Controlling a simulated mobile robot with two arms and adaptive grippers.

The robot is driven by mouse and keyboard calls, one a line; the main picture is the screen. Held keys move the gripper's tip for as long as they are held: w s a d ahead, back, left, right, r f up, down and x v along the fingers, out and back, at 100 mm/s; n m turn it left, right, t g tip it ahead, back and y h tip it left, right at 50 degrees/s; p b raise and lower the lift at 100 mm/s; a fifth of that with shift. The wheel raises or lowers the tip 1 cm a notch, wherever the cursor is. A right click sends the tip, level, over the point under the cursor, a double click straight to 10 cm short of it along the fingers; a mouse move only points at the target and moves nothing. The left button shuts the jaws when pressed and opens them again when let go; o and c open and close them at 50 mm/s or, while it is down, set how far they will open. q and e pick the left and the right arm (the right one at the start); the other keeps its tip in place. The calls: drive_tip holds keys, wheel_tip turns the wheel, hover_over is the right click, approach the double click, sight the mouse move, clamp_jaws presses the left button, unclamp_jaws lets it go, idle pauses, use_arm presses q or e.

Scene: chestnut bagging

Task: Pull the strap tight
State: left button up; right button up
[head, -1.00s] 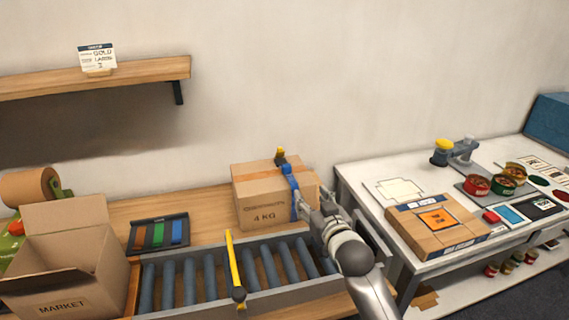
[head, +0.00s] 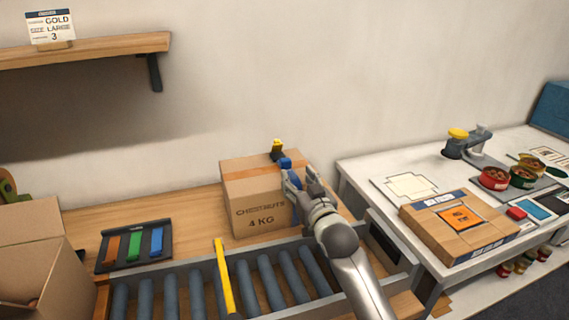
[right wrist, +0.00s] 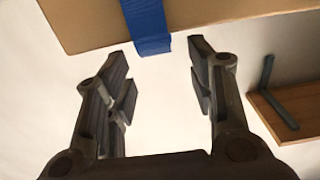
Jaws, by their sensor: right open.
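A cardboard box (head: 246,205) marked "CHESTNUTS 4 KG" stands at the back of the wooden bench, behind the rollers. A blue strap (head: 286,163) lies over its top near the right side; my right gripper hides part of it. A small yellow and black piece (head: 277,150) stands at the top of the box beside the strap. My right gripper (head: 292,179) is at the box's upper right front. In the right wrist view the gripper (right wrist: 162,75) is open and empty. The strap (right wrist: 150,25) runs over the box edge just beyond the fingertips. My left gripper is out of view.
A roller conveyor (head: 172,278) with a yellow bar (head: 223,276) across it lies in front. An open carton (head: 40,235) and a tray of coloured bars (head: 108,258) are left. The white table (head: 377,182) on the right holds a taped carton (head: 455,240) and tins (head: 494,178).

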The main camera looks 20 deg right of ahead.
sight(287, 163)
drive_tip(key=shift+w+a, duration=0.15)
drive_tip(key=shift+w, duration=2.45)
drive_tip(key=shift+w+a, duration=0.1)
drive_tip(key=shift+w, duration=2.45)
clamp_jaws()
